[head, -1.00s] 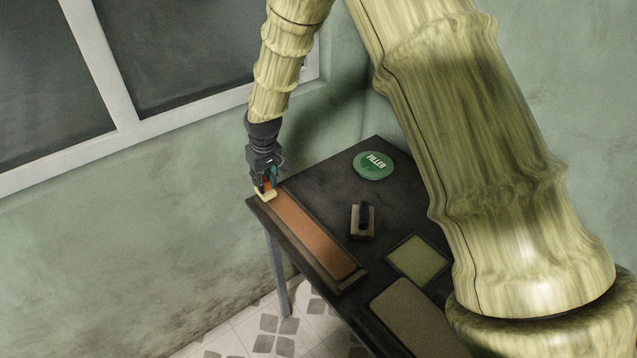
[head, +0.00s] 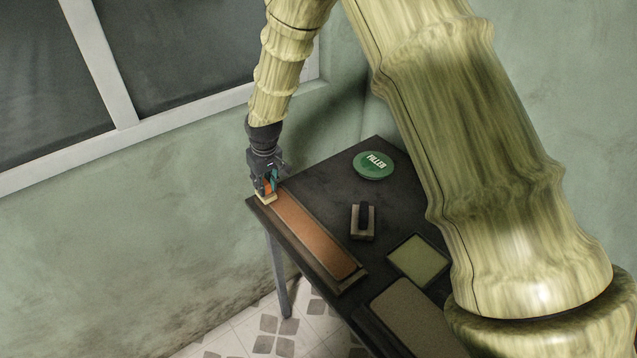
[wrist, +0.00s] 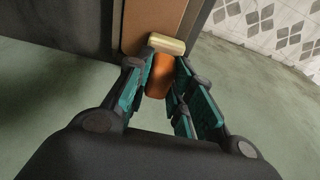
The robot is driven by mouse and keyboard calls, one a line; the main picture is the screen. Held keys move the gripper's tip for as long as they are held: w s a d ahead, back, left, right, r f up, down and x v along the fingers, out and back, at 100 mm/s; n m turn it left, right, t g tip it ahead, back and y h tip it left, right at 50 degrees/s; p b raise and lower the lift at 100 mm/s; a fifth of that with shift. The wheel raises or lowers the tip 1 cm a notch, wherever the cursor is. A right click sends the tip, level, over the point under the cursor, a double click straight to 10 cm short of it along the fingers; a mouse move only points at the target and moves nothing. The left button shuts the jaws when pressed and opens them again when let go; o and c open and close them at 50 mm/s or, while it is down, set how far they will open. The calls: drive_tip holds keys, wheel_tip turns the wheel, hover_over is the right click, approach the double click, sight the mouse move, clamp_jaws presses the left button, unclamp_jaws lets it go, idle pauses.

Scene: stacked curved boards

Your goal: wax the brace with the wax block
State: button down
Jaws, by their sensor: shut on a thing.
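The wax block is a pale cream bar (wrist: 167,44) with an orange grip (wrist: 158,76). My gripper (wrist: 160,80) is shut on the orange grip in the wrist view. In the head view my gripper (head: 268,186) is at the far left end of the brace, with the cream bar (head: 266,198) under its fingers. The brace (head: 315,236) looks like a long orange-brown board lying in a dark frame along the table's left edge. It also shows beyond the block in the wrist view (wrist: 150,14). I cannot tell whether the block touches the board.
The dark table (head: 330,180) also holds a green filler tin (head: 373,165), a small block with a dark handle (head: 362,222), a greenish square pad (head: 418,258) and a brown-grey board (head: 412,318). A wall with a window stands to the left.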

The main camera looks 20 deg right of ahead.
drive_tip(key=shift+s+d+r+p, duration=0.1)
drive_tip(key=shift+s+d+p, duration=0.15)
drive_tip(key=shift+s, duration=0.45)
drive_tip(key=shift+s+d+r+p, duration=0.1)
drive_tip(key=shift+s+d+p, duration=0.15)
drive_tip(key=shift+s, duration=0.4)
drive_tip(key=shift+s+d, duration=0.1)
drive_tip(key=shift+s, duration=0.1)
drive_tip(key=shift+f, duration=0.1)
drive_tip(key=shift+s+d+f, duration=0.1)
drive_tip(key=shift+s+d, duration=0.2)
drive_tip(key=shift+s, duration=0.5)
drive_tip(key=shift+s+d+f, duration=0.1)
drive_tip(key=shift+s+d, duration=0.15)
drive_tip(key=shift+s, duration=0.5)
drive_tip(key=shift+s, duration=0.15)
drive_tip(key=shift+s+d+r+p, duration=0.1)
drive_tip(key=shift+s+d+p, duration=0.25)
drive_tip(key=shift+s, duration=0.35)
drive_tip(key=shift+s+d+r+p, duration=0.1)
drive_tip(key=shift+s+d+p, duration=0.15)
drive_tip(key=shift+s, duration=0.45)
drive_tip(key=shift+s, duration=0.1)
